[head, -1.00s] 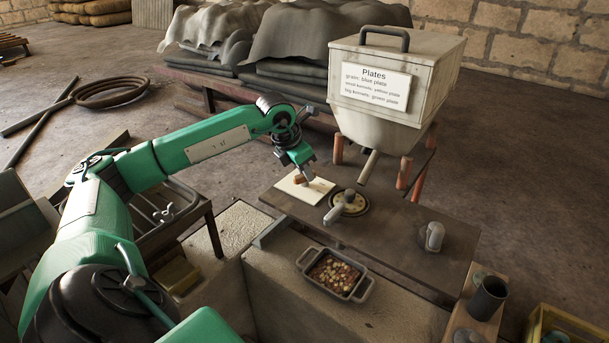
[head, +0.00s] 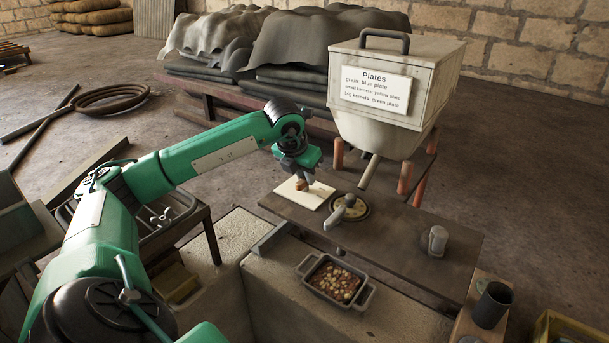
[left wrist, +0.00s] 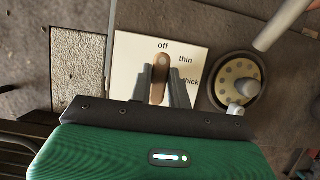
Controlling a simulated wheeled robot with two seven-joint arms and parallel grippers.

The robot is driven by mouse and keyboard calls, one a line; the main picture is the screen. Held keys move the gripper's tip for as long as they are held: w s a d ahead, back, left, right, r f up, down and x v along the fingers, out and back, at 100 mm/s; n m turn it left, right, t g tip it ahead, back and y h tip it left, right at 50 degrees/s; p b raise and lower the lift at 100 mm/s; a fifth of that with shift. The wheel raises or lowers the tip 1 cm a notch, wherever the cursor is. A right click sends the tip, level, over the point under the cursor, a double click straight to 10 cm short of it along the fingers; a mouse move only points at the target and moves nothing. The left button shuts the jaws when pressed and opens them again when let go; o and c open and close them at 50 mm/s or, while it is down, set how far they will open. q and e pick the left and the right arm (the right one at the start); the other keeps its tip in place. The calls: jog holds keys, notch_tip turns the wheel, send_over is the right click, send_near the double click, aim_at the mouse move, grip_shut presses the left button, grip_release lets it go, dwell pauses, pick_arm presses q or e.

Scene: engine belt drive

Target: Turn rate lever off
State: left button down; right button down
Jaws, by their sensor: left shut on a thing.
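The rate lever (left wrist: 161,68) is a brown handle on a cream plate (left wrist: 130,60) marked off, thin and thick. In the left wrist view it points up toward "off". My left gripper (left wrist: 161,80) is shut on it, one dark finger on each side. In the head view the left gripper (head: 300,180) reaches down to the plate (head: 310,197), and the lever (head: 301,185) is partly hidden. My right gripper is not in view.
A round perforated disc with a crank handle (head: 337,214) sits right of the plate, below the chute of the hopper (head: 385,125). A tray of kernels (head: 335,281) stands in front. A grey knob (head: 434,241) is at the bench's right.

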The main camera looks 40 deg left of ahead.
pick_arm(q)
jog(key=c, duration=1.3)
grip_release()
jog(key=shift+b+v, duration=0.4)
jog(key=shift+v, duration=6.55)
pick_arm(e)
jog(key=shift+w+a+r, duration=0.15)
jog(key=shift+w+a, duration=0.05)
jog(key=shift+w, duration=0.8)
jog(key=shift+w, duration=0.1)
